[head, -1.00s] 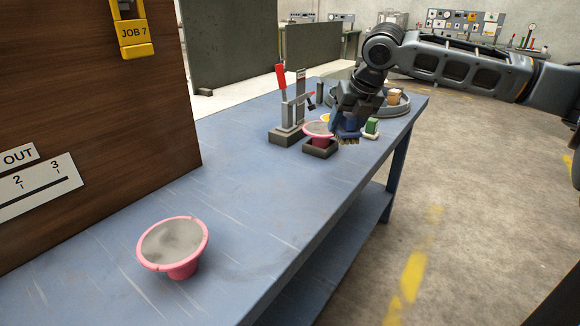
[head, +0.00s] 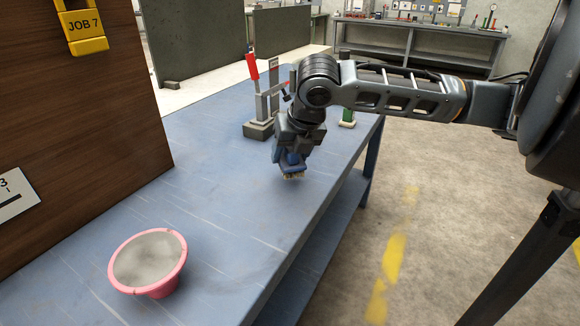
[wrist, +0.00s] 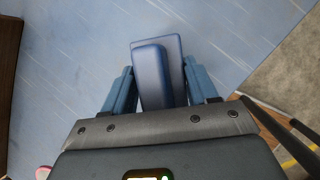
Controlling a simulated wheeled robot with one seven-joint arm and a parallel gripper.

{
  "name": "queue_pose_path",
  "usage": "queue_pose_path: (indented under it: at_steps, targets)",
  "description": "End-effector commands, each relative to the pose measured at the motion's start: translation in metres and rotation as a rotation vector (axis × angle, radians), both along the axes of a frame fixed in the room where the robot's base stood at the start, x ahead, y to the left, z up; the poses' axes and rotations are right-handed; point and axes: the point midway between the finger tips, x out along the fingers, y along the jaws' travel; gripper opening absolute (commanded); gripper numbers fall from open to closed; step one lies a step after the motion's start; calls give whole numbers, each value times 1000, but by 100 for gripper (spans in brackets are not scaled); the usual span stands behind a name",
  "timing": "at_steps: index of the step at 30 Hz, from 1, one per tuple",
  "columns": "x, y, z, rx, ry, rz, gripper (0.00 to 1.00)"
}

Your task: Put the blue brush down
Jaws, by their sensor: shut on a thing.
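The blue brush (head: 293,165) is in my gripper (head: 290,155), bristles down, over the blue bench top in the head view. The pale bristles look close to the surface; I cannot tell if they touch it. In the wrist view the brush's blue back (wrist: 158,72) sits between the two blue fingers of my gripper (wrist: 163,88), which is shut on it. The blue bench (head: 215,200) is bare around the brush.
A pink flanged spool with a grey top (head: 148,262) stands at the bench's near left. A red-handled press (head: 262,100) and a green item (head: 347,115) stand farther back. A brown wooden panel (head: 80,120) borders the left. The bench's right edge is close to my gripper.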

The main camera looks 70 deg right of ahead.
Motion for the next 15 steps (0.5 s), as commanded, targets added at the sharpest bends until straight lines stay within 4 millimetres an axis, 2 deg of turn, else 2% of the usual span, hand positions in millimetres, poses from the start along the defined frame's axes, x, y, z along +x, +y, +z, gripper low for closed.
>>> queue_pose_path:
  at_steps: [5,10,15]
  targets:
    - [0,2,-11,1,0,-2,9]
    - [0,2,-35,3,-1,-2,9]
    - [0,1,-40,-1,-1,-1,9]
